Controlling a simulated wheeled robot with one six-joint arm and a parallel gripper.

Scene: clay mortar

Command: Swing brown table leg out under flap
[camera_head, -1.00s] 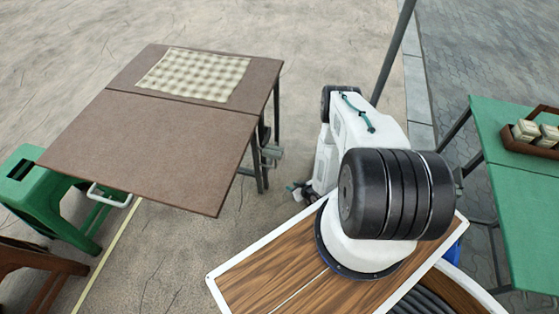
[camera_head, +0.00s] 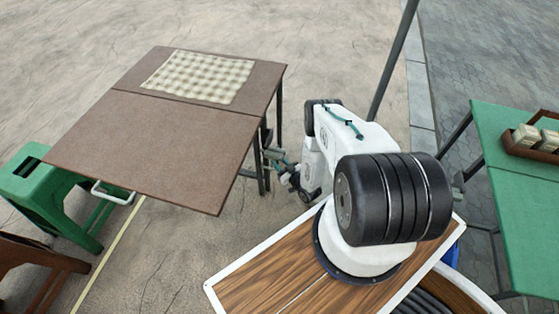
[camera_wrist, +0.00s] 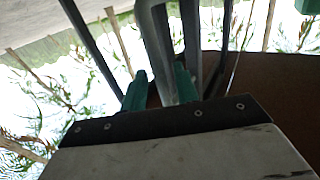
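The brown table (camera_head: 150,125) stands at the left of the head view, and its flap lies level with the rest of the top. Dark table legs (camera_head: 266,172) show under its right edge. My gripper (camera_head: 282,165) is low beside these legs, partly hidden by my arm. In the wrist view, the two teal fingers of my gripper (camera_wrist: 160,90) are apart, with a grey metal bar (camera_wrist: 158,45) of the leg frame between them. I see some gap beside the bar; firm contact is not visible.
A checkered cloth (camera_head: 200,76) lies on the far part of the table. A green stool (camera_head: 45,190) and a dark brown stool (camera_head: 35,270) stand at the left. A green table (camera_head: 520,190) with a brown tray (camera_head: 530,150) is at the right. A grey pole (camera_head: 392,60) rises behind my arm.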

